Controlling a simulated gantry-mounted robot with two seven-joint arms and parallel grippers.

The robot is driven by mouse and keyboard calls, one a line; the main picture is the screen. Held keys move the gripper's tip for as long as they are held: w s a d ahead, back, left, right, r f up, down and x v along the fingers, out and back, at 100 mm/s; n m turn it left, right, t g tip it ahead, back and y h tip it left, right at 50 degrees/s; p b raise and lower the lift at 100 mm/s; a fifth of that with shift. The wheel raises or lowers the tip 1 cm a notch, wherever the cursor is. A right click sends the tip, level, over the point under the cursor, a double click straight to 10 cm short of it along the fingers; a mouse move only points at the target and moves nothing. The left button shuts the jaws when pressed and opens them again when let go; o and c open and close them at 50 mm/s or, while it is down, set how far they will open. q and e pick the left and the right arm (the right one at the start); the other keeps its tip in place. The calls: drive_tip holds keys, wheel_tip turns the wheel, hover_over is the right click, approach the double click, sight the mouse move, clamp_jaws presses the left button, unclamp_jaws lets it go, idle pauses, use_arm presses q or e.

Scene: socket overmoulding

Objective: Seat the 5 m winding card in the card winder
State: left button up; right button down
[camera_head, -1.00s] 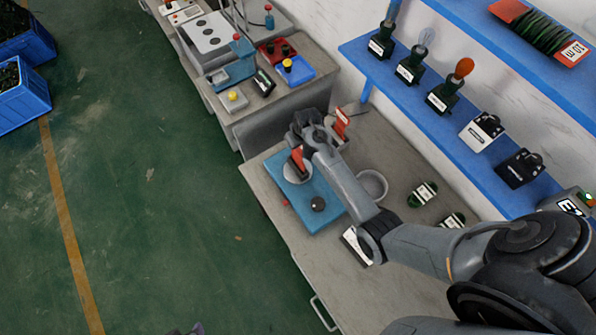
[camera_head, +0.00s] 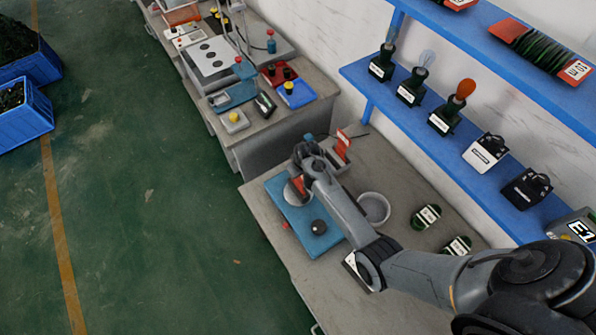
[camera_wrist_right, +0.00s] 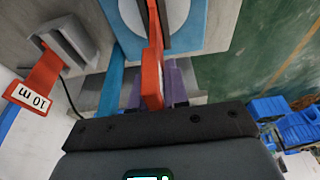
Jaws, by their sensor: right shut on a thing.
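The card winder is a blue base (camera_head: 285,212) on the bench, with a pale round disc and a black knob (camera_head: 318,227). My right gripper (camera_head: 306,166) is over the disc end of the base. In the right wrist view the gripper (camera_wrist_right: 155,98) is shut on an orange winding card (camera_wrist_right: 152,75), seen edge-on, so its label cannot be read. The card also shows in the head view (camera_head: 299,184). Its far end reaches the dark middle of the disc (camera_wrist_right: 132,14); I cannot tell whether it is seated. My left gripper is not in view.
A 10 m card (camera_wrist_right: 37,82) stands in a grey holder (camera_wrist_right: 72,45) beside the winder. A grey ring-shaped dish (camera_head: 373,208) and dark green wound coils (camera_head: 426,217) lie on the bench. A blue shelf (camera_head: 440,150) runs above its right side.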

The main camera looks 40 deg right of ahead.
drive_tip(key=shift+f, duration=0.15)
drive_tip(key=c, duration=1.2)
unclamp_jaws()
drive_tip(key=shift+o, duration=0.4)
